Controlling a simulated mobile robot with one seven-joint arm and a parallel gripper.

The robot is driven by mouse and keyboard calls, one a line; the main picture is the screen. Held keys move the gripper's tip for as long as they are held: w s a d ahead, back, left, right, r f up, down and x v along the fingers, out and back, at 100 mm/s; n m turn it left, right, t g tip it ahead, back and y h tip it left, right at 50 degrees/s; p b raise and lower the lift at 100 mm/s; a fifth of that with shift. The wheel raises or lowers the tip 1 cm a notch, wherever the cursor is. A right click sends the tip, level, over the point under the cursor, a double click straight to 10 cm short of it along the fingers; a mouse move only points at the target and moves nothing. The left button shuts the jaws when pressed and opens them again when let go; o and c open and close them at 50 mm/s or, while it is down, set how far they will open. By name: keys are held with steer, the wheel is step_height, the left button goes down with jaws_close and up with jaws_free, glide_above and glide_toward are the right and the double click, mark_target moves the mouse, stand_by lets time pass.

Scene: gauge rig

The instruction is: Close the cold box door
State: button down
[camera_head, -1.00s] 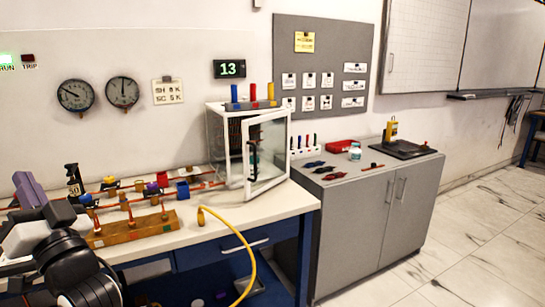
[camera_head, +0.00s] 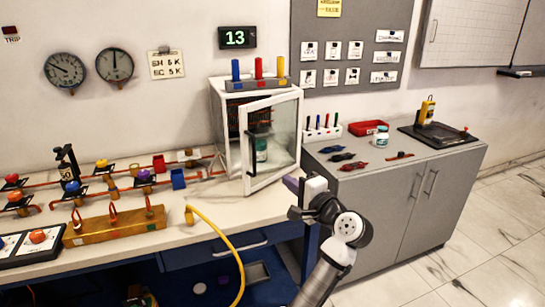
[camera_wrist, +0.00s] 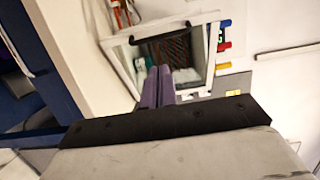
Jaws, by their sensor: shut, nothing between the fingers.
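The cold box (camera_head: 222,110) is a white-framed cabinet on the bench against the wall. Its glass door (camera_head: 246,178) stands partly open, with its left edge swung out toward the bench front. A black handle (camera_head: 251,148) is on that free edge. A white bottle (camera_head: 261,150) shows through the glass. My gripper (camera_head: 291,184), with purple fingers, is shut and empty, just right of and in front of the door's lower part. The wrist view shows the shut fingers (camera_wrist: 158,85) in front of the box; I cannot tell whether they touch the door.
A yellow hose (camera_head: 222,236) and a wooden block (camera_head: 115,225) lie on the bench to the left. Red, blue and yellow blocks (camera_head: 258,84) stand on top of the box. A grey cabinet (camera_head: 400,195) with small tools stands right. Bench space before the door looks clear.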

mark_target(255, 157)
steer(key=p+x, duration=0.2)
steer(key=x, duration=0.4)
steer(key=p+x, duration=0.2)
steer(key=x, duration=0.5)
steer(key=shift+a+r, duration=0.15)
steer(key=shift+r, duration=0.05)
steer(key=shift+w+a+f, duration=0.15)
steer(key=shift+w, duration=0.05)
